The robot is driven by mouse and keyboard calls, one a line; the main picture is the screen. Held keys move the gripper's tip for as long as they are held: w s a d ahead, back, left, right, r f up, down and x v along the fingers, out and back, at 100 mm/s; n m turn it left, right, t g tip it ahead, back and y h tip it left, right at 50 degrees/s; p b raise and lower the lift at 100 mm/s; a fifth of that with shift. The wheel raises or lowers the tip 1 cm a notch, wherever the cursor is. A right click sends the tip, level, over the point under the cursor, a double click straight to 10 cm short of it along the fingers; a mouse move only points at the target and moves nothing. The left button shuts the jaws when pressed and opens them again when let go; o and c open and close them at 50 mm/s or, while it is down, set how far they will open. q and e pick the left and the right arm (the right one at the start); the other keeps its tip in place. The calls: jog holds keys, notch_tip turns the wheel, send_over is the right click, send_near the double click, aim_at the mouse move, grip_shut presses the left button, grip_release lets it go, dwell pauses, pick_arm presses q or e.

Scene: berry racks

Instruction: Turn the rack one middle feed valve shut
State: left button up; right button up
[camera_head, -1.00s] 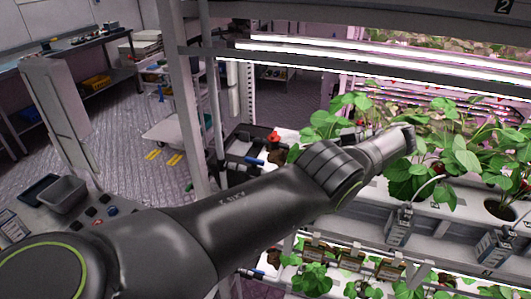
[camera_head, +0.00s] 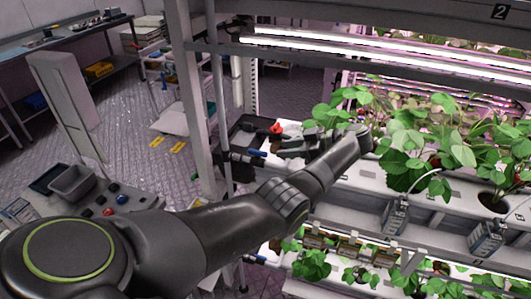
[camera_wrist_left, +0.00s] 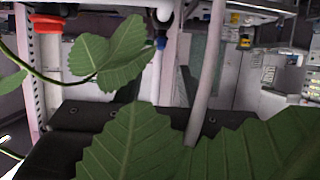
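On the middle tier of the rack, a red handle (camera_head: 276,128) stands at the left end of the white growing trough. A blue-ended fitting (camera_head: 256,153) sits just below and left of it. I cannot tell for sure which is the middle feed valve. My left arm reaches across from the left, and its gripper (camera_head: 290,147) is beside these fittings, partly hidden by my wrist and leaves. In the left wrist view, leaves cover much of the gripper area, and a red part (camera_wrist_left: 45,24) and a blue part (camera_wrist_left: 161,43) show at the top. My right gripper is not in view.
Strawberry plants (camera_head: 425,135) fill the trough right of my wrist. A rack post (camera_head: 195,100) and a thin pole stand left of the fittings. Bright light bars (camera_head: 390,55) run above. A lower tier holds more plants (camera_head: 315,263). Open floor (camera_head: 135,130) lies left.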

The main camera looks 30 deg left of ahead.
aim_at(261, 151)
pick_arm(q)
jog(key=b+x, duration=0.2)
jog(key=x, duration=0.2)
jog(key=shift+s+f, duration=0.1)
jog(key=shift+f, duration=0.15)
jog(key=a, duration=0.1)
jog(key=a+p, duration=0.1)
jog(key=shift+s+a+f, duration=0.2)
jog(key=shift+s+a, duration=0.05)
jog(key=shift+a, duration=0.05)
jog(key=shift+s+a+f, duration=0.1)
jog(key=shift+a+f, duration=0.05)
jog(key=shift+a, duration=0.1)
jog(key=shift+c, duration=0.4)
grip_shut()
